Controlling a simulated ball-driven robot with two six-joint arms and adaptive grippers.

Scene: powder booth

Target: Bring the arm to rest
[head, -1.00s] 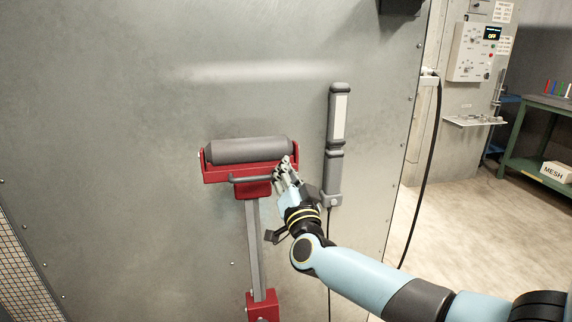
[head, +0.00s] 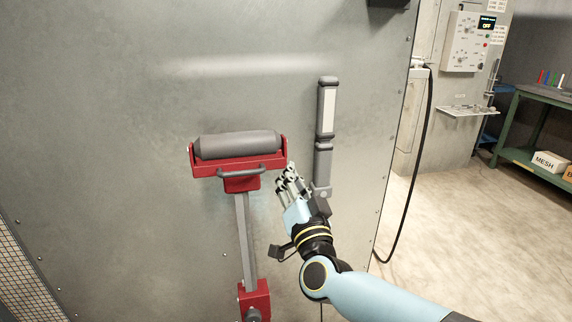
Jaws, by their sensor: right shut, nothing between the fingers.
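My right gripper (head: 287,180) shows in the head view in front of the grey metal wall, its arm coming in from the lower right. Its fingers are shut with nothing between them. They point up and to the left, just right of the red roller stand (head: 257,165). The stand carries a dark grey roller (head: 238,144) and has a grey handle (head: 241,171) at its front. In the picture the gripper overlaps the foot of the wall lamp (head: 327,107). My left gripper is not in view.
The grey metal wall (head: 110,120) fills the left and middle. A black cable (head: 424,165) hangs by its right edge. A control box (head: 470,42) and a green bench (head: 520,155) with a MESH box (head: 548,162) stand at the right. The floor (head: 470,230) there is clear.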

